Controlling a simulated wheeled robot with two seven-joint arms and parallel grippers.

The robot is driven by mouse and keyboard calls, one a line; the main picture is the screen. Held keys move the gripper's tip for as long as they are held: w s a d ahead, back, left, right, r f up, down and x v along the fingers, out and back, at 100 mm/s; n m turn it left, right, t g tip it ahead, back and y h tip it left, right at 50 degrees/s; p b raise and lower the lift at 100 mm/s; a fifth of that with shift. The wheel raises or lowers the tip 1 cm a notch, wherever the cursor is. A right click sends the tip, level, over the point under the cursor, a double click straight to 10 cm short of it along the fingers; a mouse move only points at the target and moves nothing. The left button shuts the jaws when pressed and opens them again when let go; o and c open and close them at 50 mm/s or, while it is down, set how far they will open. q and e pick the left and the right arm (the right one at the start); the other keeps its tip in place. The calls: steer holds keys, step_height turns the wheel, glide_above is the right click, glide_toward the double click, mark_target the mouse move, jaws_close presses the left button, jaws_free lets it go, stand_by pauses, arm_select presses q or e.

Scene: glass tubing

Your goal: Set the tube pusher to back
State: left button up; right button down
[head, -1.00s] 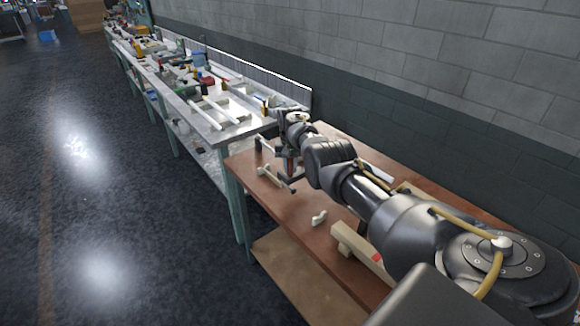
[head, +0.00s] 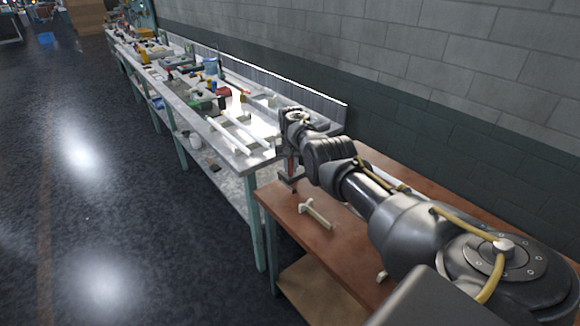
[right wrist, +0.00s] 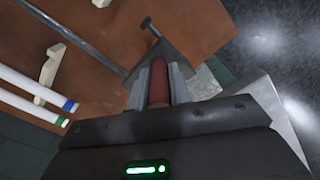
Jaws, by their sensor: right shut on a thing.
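My right gripper (right wrist: 159,82) is shut on a red cylindrical handle, which I take to be the tube pusher (right wrist: 159,88). A grey triangular plate (right wrist: 180,62) shows just past the fingertips, and a thin dark rod with a small round end (right wrist: 147,23) sticks out beyond it. In the head view my right gripper (head: 289,172) is at the far left corner of the brown table, with a strip of red and a dark plate at its tips. Whether the plate touches the table is unclear. My left gripper is out of view.
A pale T-shaped piece (head: 317,213) lies on the brown table (head: 345,250), near its left edge. A long metal workbench (head: 225,150) with white tubes and clutter adjoins it beyond. White tubes with blue and green ends (right wrist: 35,100) show in the wrist view. The floor at left is clear.

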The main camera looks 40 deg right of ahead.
steer(key=shift+w+f, duration=0.1)
steer(key=shift+w, duration=0.1)
steer(key=c, duration=1.3)
jaws_free()
steer(key=shift+r, duration=0.5)
step_height(320, 180, up, 3)
steer(key=shift+w+f+p, duration=0.1)
steer(key=shift+f+p, duration=0.05)
steer(key=shift+p, duration=0.7)
step_height(320, 180, up, 7)
steer(key=shift+r+b, duration=0.1)
steer(key=shift+b, duration=0.65)
